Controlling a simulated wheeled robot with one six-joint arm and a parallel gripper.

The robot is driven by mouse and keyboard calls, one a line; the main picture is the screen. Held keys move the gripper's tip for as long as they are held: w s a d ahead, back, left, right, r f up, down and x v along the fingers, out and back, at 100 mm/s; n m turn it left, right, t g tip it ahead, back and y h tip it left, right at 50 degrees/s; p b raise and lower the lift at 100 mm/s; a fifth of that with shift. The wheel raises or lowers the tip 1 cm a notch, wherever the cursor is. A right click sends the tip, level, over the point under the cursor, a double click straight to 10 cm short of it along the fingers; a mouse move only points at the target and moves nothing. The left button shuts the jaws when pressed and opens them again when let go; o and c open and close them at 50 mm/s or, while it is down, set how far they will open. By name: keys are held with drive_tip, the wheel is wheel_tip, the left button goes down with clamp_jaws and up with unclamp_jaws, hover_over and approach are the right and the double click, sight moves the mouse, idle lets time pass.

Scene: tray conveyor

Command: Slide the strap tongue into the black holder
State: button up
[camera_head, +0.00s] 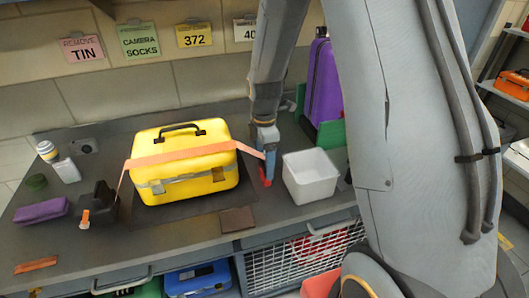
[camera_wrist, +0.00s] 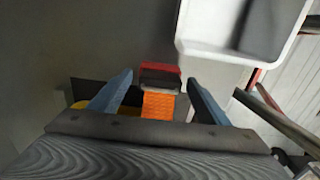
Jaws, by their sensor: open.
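The orange strap (camera_head: 182,156) lies across the top of the yellow case (camera_head: 186,185). Its right end reaches my gripper (camera_head: 267,165). In the wrist view, the orange webbing (camera_wrist: 158,106) ends in a red and dark tongue (camera_wrist: 160,75). It lies between the two blue fingers of my open gripper (camera_wrist: 160,82), with a gap on each side. Red also shows below the fingers in the head view. The black holder (camera_head: 98,205) stands left of the case, with an orange piece at its front. The strap's left end hangs down near it.
A white bin (camera_head: 311,176) stands just right of my gripper and also shows in the wrist view (camera_wrist: 240,52). A brown pad (camera_head: 237,220) lies in front. A purple pouch (camera_head: 41,210) and a bottle (camera_head: 47,151) are at the left.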

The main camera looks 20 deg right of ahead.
drive_tip(key=shift+f, duration=0.1)
drive_tip(key=c, duration=1.2)
drive_tip(key=shift+o, duration=0.2)
drive_tip(key=shift+r, duration=0.25)
drive_tip(key=shift+r+p, duration=0.35)
drive_tip(key=shift+p, duration=0.1)
drive_tip(key=shift+r+p, duration=1.6)
drive_tip(key=shift+r, duration=0.5)
drive_tip(key=shift+r+p, duration=1.45)
drive_tip(key=shift+r, duration=0.45)
